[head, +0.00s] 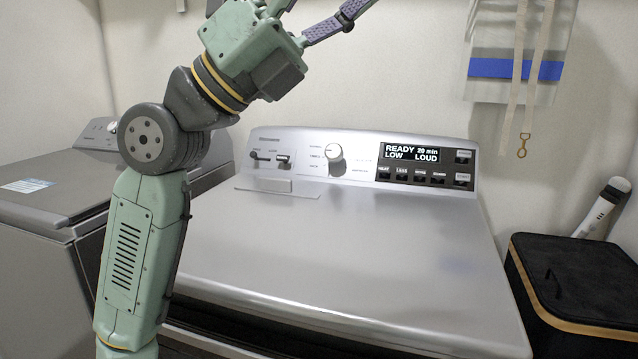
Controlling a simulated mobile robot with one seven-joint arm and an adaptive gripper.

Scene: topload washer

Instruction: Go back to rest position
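My arm rises on the left in the head view, in front of the topload washer (350,230). My gripper (322,22) is at the top edge of the picture, pointing up and to the right, well above the washer. Part of its purple fingers shows, but the fingertips are cut off by the frame. I see nothing held in the visible part, and whether the fingers are open or shut cannot be told. The washer's lid is down. Its control panel (360,160) has a knob (334,153) and a lit display (410,152) reading READY, 20 min, LOW, LOUD.
A second grey machine (50,195) with a paper label (28,186) stands at the left. A black box (575,280) with a tan band is at the right, with a white cylinder (603,210) behind it. Straps (520,70) hang on the wall. The washer top is clear.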

